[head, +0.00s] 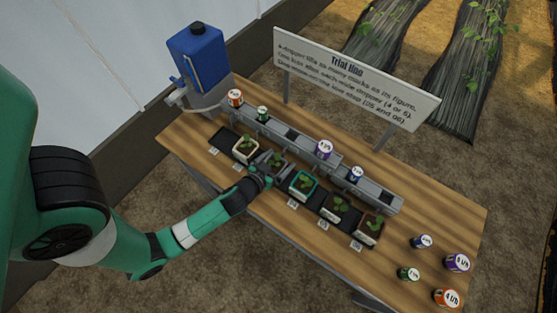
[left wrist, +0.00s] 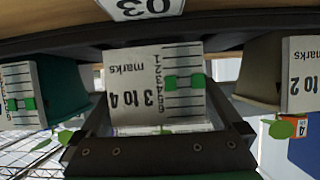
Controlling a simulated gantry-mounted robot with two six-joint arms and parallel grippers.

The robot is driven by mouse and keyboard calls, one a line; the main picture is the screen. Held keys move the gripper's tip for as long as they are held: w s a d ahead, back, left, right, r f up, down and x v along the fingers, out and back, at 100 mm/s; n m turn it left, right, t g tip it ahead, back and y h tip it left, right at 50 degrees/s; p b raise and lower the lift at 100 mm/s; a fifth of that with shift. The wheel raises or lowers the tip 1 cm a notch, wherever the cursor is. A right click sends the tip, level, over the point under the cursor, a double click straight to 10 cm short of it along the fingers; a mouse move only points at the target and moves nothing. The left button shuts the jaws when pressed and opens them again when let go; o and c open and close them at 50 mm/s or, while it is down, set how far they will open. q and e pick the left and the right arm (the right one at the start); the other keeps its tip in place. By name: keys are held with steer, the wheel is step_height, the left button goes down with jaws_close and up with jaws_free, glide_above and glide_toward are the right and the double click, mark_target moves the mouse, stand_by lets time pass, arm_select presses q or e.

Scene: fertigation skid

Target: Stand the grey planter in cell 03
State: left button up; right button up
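A planter with a seedling (head: 277,158) is in the row on the dark tray, between the cream planter (head: 246,150) and the teal planter (head: 304,183). My left gripper (head: 270,172) is at it and hides most of its body. The left wrist view looks upside down. There the planter's white card, "3 to 4 marks" (left wrist: 152,88), lies between my two fingers, in line with the label 03 (left wrist: 147,8). The planter looks upright, its foot at tray level. The fingers are close to both sides; whether they touch is unclear. My right gripper is out of view.
The teal planter (left wrist: 65,90) and a pale planter (left wrist: 258,78) stand close on either side. Two more planters (head: 334,207) (head: 368,229) stand further right. Behind runs a grey rail (head: 290,133) with several cans. Loose cans (head: 457,262) stand at the table's right end.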

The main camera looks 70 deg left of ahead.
arm_select(q)
steer(key=shift+r, duration=0.25)
steer(key=v, duration=1)
steer(key=shift+s+d, duration=0.15)
steer(key=shift+d, duration=0.1)
steer(key=shift+s+d+r, duration=0.3)
steer(key=shift+s+r, duration=0.05)
steer(key=shift+s, duration=0.2)
steer(key=w+d+r+m+t+h, duration=0.1)
steer(key=w+d+r+t, duration=0.25)
steer(key=w+r, duration=0.85)
steer(key=w+d+r+t+h, duration=0.2)
steer(key=w+d+r+t, duration=0.15)
steer(key=w+r, duration=0.9)
steer(key=s+d+r+m+t+h, duration=0.2)
steer(key=r+t, duration=0.1)
steer(key=r, duration=0.9)
steer(key=s+d+r+m+t+h, duration=0.2)
steer(key=s+r+t, duration=0.1)
steer(key=r, duration=0.9)
steer(key=s+d+r+m+t+h, duration=0.2)
steer(key=s+r+m+t, duration=0.1)
steer(key=r, duration=1)
steer(key=shift+s+t+h, duration=0.25)
steer(key=shift+t+h, duration=0.05)
steer(key=shift+t, duration=0.2)
